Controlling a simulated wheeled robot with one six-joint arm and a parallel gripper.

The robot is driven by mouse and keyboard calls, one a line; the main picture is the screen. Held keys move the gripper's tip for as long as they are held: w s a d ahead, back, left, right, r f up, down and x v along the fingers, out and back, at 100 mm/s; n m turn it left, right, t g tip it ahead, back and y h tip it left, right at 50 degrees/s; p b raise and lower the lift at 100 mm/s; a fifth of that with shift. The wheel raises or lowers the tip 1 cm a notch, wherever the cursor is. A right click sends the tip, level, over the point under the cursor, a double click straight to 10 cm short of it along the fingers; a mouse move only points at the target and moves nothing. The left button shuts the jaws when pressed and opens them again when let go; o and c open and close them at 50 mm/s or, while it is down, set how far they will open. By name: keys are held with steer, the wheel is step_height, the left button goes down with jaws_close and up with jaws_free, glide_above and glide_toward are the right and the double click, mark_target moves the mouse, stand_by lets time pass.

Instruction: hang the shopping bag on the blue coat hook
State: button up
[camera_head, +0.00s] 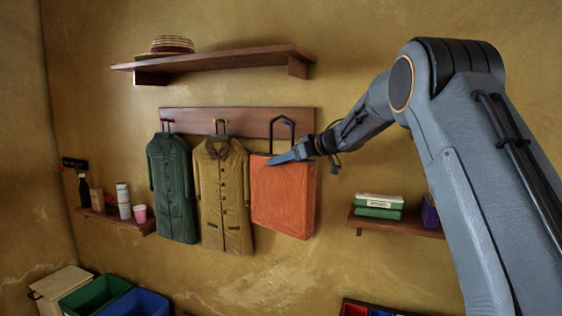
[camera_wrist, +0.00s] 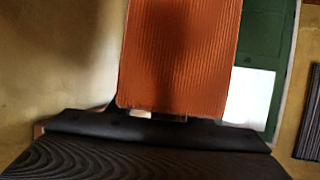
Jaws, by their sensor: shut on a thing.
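The orange shopping bag (camera_head: 283,200) hangs upright below the right part of the wooden rail (camera_head: 245,122), in front of the wall. Its dark handle loop (camera_head: 282,121) stands up in front of the rail. My gripper (camera_head: 274,160) is shut on the bag near its top edge, coming in from the right. I cannot make out the blue coat hook, and I cannot tell whether the loop is around it. In the wrist view the bag (camera_wrist: 180,55) is a ribbed orange panel beyond the dark gripper body; the fingertips are not clear there.
A green coat (camera_head: 172,190) hangs at the red hook (camera_head: 167,122). A tan coat (camera_head: 222,200) hangs at the yellow hook (camera_head: 219,122), close left of the bag. A shelf (camera_head: 220,59) is above. A lower right shelf (camera_head: 400,228) holds boxes.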

steer(key=shift+w+d+f, duration=0.2)
steer(key=shift+w+d, duration=0.1)
steer(key=shift+w, duration=0.5)
steer(key=shift+w+d+f, duration=0.2)
steer(key=shift+w+d, duration=0.15)
steer(key=shift+w, duration=0.4)
steer(key=shift+w+d+f, duration=0.2)
steer(key=shift+w+d, duration=0.1)
steer(key=shift+w, duration=0.5)
steer(key=o, duration=1.7)
steer(key=shift+d, duration=0.15)
